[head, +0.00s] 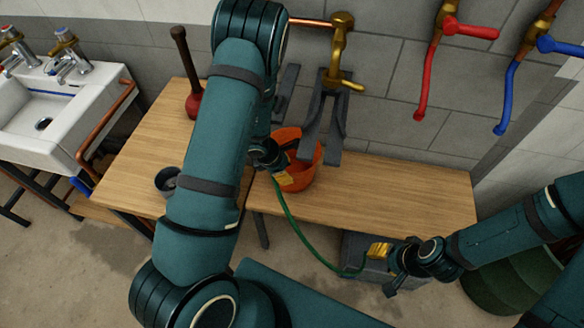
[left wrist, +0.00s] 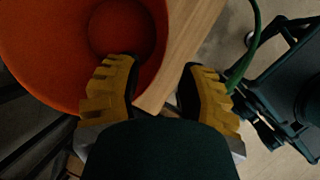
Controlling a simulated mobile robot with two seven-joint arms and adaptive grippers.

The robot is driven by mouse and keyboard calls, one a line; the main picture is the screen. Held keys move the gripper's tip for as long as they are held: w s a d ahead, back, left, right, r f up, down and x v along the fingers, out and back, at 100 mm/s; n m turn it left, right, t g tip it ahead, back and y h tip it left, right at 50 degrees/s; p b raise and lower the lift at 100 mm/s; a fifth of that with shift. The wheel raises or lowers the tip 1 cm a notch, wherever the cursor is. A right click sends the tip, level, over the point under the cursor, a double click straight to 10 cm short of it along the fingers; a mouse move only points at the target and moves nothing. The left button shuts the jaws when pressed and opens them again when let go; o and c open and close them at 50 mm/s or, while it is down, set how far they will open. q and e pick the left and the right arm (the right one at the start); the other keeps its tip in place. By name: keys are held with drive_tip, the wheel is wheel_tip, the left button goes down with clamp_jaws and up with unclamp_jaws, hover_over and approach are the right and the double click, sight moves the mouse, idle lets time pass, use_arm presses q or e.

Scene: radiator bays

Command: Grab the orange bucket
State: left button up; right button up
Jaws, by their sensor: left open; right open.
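The orange bucket (head: 303,172) stands upright on the wooden bench below a brass tap (head: 340,55). My left arm and a grey forked piece (head: 325,115) partly cover it. My left gripper (head: 282,172) is open at the bucket's front left side. In the left wrist view, the bucket (left wrist: 60,45) fills the upper left. One yellow finger of my left gripper (left wrist: 158,95) overlaps the bucket, and the other lies outside it, past the rim. I cannot tell whether either touches. My right gripper (head: 388,268) is open and empty at the lower right, in front of the bench.
A green hose (head: 300,232) hangs from near the bucket toward a grey box (head: 357,250). A plunger (head: 190,85) and a dark cup (head: 167,180) stand on the left bench. A white sink (head: 60,110) is further left. The bench right of the bucket (head: 410,190) is clear.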

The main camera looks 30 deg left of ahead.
sight(292, 176)
use_arm(q)
drive_tip(key=x, duration=0.5)
drive_tip(key=shift+w+f+b, duration=0.25)
drive_tip(key=shift+w+b, duration=0.1)
drive_tip(key=shift+b, duration=0.05)
clamp_jaws()
